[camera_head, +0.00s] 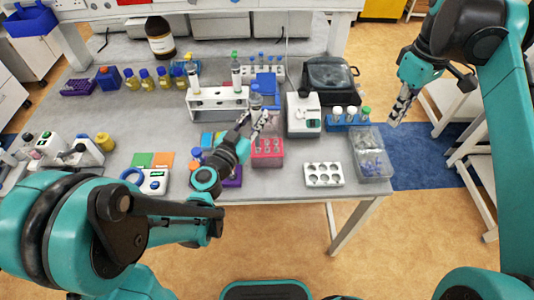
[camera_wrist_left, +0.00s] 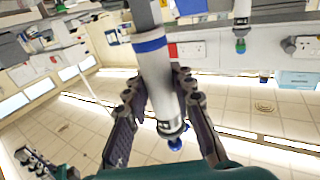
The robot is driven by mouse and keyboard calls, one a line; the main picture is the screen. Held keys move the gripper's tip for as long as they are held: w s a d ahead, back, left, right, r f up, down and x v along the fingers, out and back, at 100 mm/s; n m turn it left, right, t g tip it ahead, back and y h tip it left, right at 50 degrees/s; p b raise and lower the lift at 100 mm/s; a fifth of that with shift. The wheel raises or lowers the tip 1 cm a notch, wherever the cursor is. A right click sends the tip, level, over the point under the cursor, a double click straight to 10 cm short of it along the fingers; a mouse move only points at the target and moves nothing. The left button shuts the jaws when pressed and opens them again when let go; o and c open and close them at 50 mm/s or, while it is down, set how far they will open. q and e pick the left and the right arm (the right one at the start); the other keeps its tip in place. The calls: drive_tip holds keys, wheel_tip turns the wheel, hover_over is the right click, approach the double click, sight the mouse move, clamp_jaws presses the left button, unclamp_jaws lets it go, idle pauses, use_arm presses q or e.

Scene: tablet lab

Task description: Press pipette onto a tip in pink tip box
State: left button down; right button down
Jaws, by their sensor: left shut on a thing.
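The pink tip box (camera_head: 267,160) sits near the front edge of the table in the head view, with pale tips in it. My left gripper (camera_head: 262,120) is just above and behind it in the head view. In the left wrist view my left gripper (camera_wrist_left: 157,88) is shut on the pipette (camera_wrist_left: 154,66), a white and grey body with a blue band, between its two fingers. In the head view the pipette is small and partly hidden by the gripper. Whether its lower end touches a tip cannot be told. My right gripper (camera_head: 397,108) hangs at the right, beyond the table's edge, apparently empty.
A white rack (camera_head: 217,103) with tubes stands behind the left gripper. A white device (camera_head: 303,115) is right of the box. A white tray with wells (camera_head: 323,175) and a clear bin (camera_head: 370,165) lie at the right front. A blue-ringed device (camera_head: 152,181) is left.

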use_arm(q)
drive_tip(key=shift+f+b, duration=0.9)
drive_tip(key=shift+b, duration=0.05)
idle(1.3)
drive_tip(key=shift+r, duration=0.2)
idle(0.6)
